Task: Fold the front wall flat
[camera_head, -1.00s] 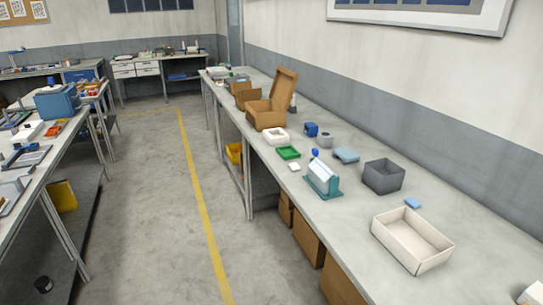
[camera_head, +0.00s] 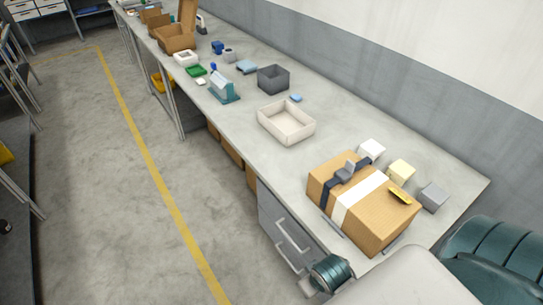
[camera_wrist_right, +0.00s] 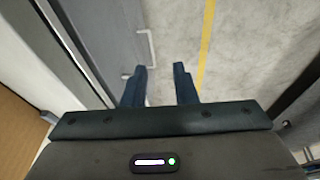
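An open cream box (camera_head: 282,134) stands on the long workbench in the head view, its walls upright around an empty floor. An open brown cardboard box (camera_head: 174,40) with a raised lid stands at the far end of the bench. I cannot tell which box the front wall belongs to. My right gripper (camera_wrist_right: 160,88) shows in the right wrist view with its two dark fingers apart and nothing between them. It points down past the grey drawer front toward the floor. My left gripper is not in view.
A strapped cardboard parcel (camera_head: 345,215) lies at the near end of the workbench (camera_head: 245,118), beside white, yellow and grey blocks. A dark grey bin (camera_head: 273,79) and a teal stand (camera_head: 222,89) are farther along. Drawers with handles (camera_head: 290,233) face the open floor.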

